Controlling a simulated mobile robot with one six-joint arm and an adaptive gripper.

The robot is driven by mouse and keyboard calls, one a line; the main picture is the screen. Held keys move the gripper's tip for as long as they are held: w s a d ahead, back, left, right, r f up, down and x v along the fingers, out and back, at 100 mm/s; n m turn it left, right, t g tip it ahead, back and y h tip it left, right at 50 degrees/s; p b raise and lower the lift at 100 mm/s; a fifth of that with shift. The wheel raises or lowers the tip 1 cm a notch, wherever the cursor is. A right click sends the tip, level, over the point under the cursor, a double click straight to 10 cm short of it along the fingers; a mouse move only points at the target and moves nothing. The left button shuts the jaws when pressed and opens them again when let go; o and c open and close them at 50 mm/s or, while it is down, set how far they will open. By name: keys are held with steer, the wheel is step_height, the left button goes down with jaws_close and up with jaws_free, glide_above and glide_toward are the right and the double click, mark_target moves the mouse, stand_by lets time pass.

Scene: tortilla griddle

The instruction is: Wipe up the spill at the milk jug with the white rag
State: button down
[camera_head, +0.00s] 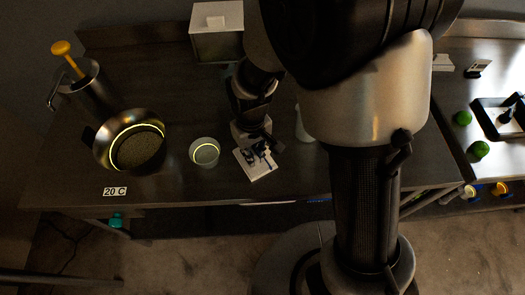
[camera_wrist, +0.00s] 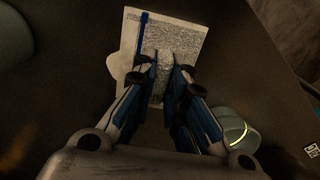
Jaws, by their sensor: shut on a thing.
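The white rag (camera_wrist: 185,35) lies flat on the dark counter in the wrist view, with a blue stripe near one edge. My gripper (camera_wrist: 164,64) is shut on a raised grey fold or grip in its middle. In the head view the rag (camera_head: 262,172) lies under my gripper (camera_head: 258,150), right of a small bowl. A pale patch (camera_wrist: 117,62), apparently the spill, shows at the rag's left edge in the wrist view; part of it may be under the rag. A pale vessel, apparently the milk jug (camera_head: 302,126), stands right of the rag, partly hidden by my arm.
The small bowl (camera_head: 204,151) stands close left of the rag; it also shows in the wrist view (camera_wrist: 238,131). A large pot (camera_head: 101,152), a tall canister (camera_head: 90,92) and a box (camera_head: 217,45) stand farther off. The counter's front edge is near.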

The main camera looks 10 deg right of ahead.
steer(key=shift+s+d+f, duration=0.1)
steer(key=shift+s+d, duration=0.1)
steer(key=shift+d, duration=0.25)
steer(key=shift+s+d+f, duration=0.1)
steer(key=shift+s+d, duration=0.1)
steer(key=shift+d, duration=0.25)
steer(key=shift+a, duration=0.1)
steer(key=c, duration=1.9)
jaws_free()
steer(key=shift+w+a+r+p, duration=0.1)
steer(key=shift+r+p, duration=0.25)
steer(key=shift+r, duration=0.1)
steer(key=shift+c, duration=0.2)
jaws_close()
